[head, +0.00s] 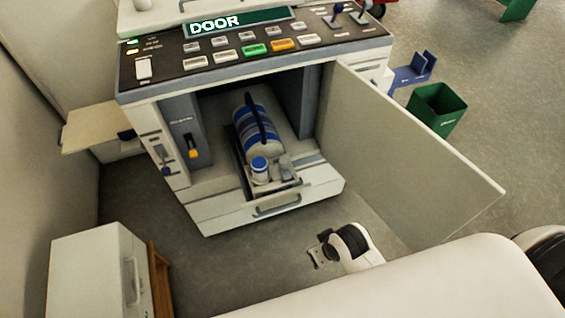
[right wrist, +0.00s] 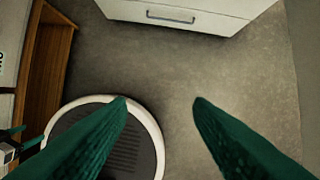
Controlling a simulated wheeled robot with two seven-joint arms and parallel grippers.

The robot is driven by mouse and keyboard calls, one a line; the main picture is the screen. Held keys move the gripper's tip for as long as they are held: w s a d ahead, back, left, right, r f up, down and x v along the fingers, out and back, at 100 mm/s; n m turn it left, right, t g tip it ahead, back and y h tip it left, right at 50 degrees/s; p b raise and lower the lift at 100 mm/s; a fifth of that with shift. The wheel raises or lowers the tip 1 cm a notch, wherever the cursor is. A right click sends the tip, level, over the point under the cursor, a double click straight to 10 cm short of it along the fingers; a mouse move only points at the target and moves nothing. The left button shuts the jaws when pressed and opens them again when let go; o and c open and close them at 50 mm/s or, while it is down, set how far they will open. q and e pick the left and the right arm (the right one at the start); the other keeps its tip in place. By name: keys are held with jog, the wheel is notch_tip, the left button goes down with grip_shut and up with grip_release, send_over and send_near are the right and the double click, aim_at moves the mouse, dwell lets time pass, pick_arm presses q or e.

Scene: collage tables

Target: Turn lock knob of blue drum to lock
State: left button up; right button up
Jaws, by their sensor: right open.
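The blue drum (head: 259,126) is a blue-and-white striped cylinder with a dark handle. It lies on the pulled-out tray inside the open machine. A small white part with a blue cap (head: 260,163) stands at its front end; I cannot tell whether this is the lock knob or how it is turned. An orange-yellow lever (head: 193,152) is on the inner left wall. My right gripper (head: 317,254) is in front of the machine, apart from the drum. In the right wrist view its green fingers (right wrist: 160,103) are spread with nothing between them.
The machine's door (head: 410,150) stands swung open to the right. A white drawer front (head: 265,207) with a handle is below the drum. A white cabinet (head: 97,268) is at lower left. A green bin (head: 436,112) stands beyond the door.

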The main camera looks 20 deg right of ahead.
jog(key=w+a+r, duration=0.3)
jog(key=w+r, duration=0.2)
notch_tip(320, 180, up, 8)
jog(key=f+g, duration=0.1)
jog(key=g, duration=0.2)
send_over(283, 160)
notch_tip(283, 160, down, 11)
jog(key=b, duration=0.2)
jog(key=shift+s+f+b, duration=0.1)
jog(key=shift+f+b, duration=0.1)
jog(key=shift+b, duration=0.1)
jog(key=shift+c, duration=0.6)
jog(key=c, duration=0.9)
